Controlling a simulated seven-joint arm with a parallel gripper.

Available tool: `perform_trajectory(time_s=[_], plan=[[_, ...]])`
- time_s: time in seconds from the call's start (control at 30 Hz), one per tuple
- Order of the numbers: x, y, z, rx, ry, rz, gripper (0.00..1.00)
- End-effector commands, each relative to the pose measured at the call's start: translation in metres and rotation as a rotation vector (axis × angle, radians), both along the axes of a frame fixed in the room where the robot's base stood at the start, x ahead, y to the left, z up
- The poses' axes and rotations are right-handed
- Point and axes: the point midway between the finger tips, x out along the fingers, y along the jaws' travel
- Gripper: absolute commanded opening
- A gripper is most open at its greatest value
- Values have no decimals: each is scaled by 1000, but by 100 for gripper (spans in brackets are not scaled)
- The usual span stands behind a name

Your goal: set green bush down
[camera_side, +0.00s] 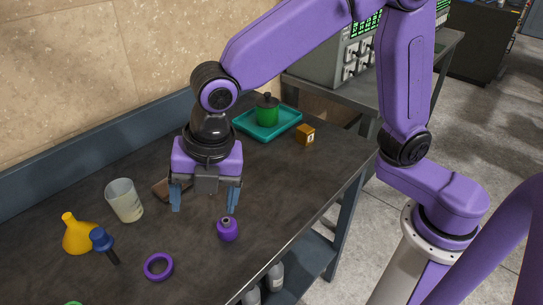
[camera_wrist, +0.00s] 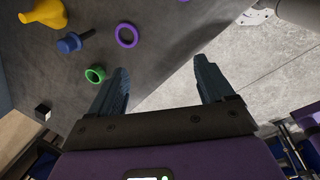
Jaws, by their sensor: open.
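A green ring-shaped bush (camera_wrist: 95,75) lies on the dark bench in the wrist view, just left of the left fingertip and apart from it. In the side view only a sliver of green (camera_side: 73,303) shows at the bottom edge. My gripper (camera_side: 204,202) is open and empty above the bench, fingers pointing down. In the wrist view my gripper (camera_wrist: 161,68) has nothing between its fingers. A green cylinder with a dark top (camera_side: 267,111) stands in a teal tray (camera_side: 248,133) at the back.
A purple ring (camera_side: 158,267), a blue-headed tool (camera_side: 102,242), a yellow funnel-like piece (camera_side: 76,235) and a translucent cup (camera_side: 124,201) are at the left. A purple bottle (camera_side: 227,231) stands near my gripper. The bench's right side is clear.

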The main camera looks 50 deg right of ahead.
Motion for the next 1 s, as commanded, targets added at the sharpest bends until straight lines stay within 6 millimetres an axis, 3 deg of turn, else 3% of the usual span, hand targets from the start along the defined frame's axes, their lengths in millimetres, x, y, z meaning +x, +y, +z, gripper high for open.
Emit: perform_trajectory(time_s=[0.03, 0.3, 0.5, 0.7, 1.0], plan=[[-11, -28, 3, 12, 26, -114, 81], [-83, -157, -1, 40, 156, -743, 81], [-134, -229, -12, 41, 213, -1131, 81], [-158, -260, -20, 36, 231, -1313, 81], [-160, -262, -21, 34, 232, -1332, 81]])
